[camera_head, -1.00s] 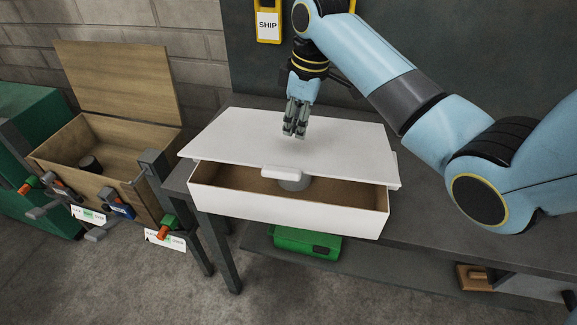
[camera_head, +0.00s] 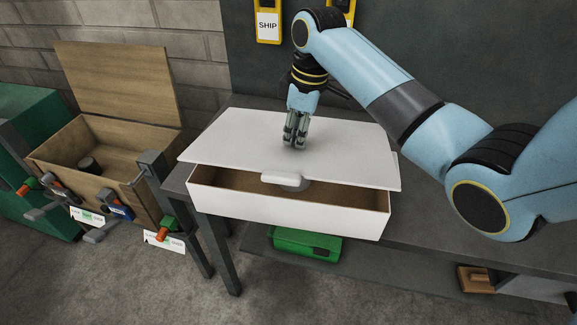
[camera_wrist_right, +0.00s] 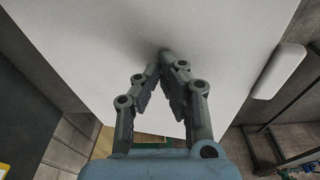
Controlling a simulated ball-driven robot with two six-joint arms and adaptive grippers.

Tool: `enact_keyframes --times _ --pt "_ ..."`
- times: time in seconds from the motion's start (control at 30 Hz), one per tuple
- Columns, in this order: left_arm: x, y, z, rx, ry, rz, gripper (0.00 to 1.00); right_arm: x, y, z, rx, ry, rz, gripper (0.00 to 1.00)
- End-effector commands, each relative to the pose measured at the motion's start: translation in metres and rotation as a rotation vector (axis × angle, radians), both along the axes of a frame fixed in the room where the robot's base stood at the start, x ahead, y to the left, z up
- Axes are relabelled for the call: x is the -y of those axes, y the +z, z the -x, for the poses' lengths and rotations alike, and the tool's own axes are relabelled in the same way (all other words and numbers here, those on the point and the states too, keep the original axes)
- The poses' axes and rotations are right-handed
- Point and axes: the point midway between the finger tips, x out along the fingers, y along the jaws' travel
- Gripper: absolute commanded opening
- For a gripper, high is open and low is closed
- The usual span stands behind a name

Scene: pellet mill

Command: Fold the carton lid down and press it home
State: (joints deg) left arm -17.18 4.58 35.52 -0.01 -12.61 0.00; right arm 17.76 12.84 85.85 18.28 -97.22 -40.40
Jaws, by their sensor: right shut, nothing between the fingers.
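The white carton (camera_head: 290,215) stands on the grey bench. Its lid (camera_head: 235,145) is tilted over it, partly folded down, with the front edge raised above the front wall. In the right wrist view the closed fingertips (camera_wrist_right: 165,55) are against or just over the white lid (camera_wrist_right: 110,40). My left gripper is out of view.
A wooden box (camera_head: 60,150) with its lid up stands at the left, beside clamps and labels. A green case (camera_head: 304,243) sits below the bench. The bench top (camera_head: 450,232) is clear to the right of the carton. A dark wall panel with a SHIP sign (camera_head: 267,26) stands behind.

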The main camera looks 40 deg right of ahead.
Motion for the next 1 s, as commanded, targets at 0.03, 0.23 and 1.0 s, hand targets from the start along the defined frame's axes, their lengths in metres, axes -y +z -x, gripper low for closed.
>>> enact_keyframes --times 0.03,0.23,1.0 --pt "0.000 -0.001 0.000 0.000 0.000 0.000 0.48 0.000 -0.002 0.000 0.000 0.000 0.000 0.00" --pt "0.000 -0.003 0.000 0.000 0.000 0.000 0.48 0.000 -0.007 0.000 0.000 0.000 0.000 0.00" --pt "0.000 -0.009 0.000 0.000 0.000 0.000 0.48 0.000 -0.026 0.000 -0.001 0.000 -0.001 0.00"
